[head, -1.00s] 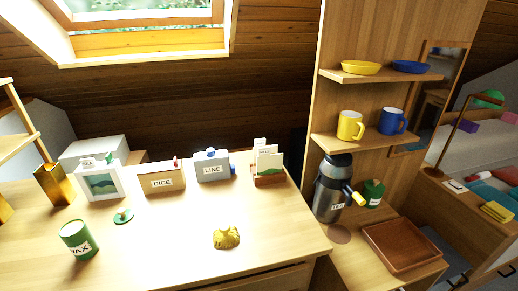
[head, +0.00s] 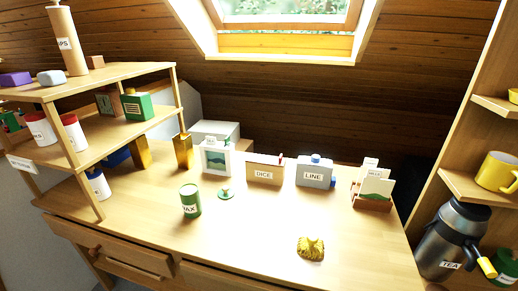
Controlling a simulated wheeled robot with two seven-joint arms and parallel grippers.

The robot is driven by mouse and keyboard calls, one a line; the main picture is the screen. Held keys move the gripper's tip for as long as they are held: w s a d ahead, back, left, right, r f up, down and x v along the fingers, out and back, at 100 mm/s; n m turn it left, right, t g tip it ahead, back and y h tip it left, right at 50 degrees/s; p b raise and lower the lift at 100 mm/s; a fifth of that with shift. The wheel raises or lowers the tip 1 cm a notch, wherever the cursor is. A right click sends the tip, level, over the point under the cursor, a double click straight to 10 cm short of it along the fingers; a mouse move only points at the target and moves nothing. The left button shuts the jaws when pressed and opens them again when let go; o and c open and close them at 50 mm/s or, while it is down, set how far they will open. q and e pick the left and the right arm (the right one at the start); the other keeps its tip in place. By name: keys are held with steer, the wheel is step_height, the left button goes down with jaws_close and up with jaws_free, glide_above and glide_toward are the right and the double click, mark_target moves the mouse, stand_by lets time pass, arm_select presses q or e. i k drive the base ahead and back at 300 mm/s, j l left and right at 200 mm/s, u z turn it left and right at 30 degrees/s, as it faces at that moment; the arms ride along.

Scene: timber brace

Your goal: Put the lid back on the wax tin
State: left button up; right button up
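The wax tin (head: 190,201) is a green cylinder with a white label reading WAX. It stands upright on the desk, left of the middle. A small round green lid (head: 226,194) with a knob lies on the desk just right of the tin, apart from it. Whether the tin's top is open is hard to tell at this size. Neither of my grippers shows in the head view.
Behind stand a framed picture (head: 217,159), a DICE box (head: 264,170), a LINE box (head: 314,173) and a card holder (head: 372,187). A crumpled yellow cloth (head: 310,248) lies at the front right. A shelf unit (head: 120,72) stands left. Desk (head: 250,228) in front of the lid is clear.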

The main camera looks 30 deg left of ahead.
mark_target(189, 193)
steer(key=u, duration=1.55)
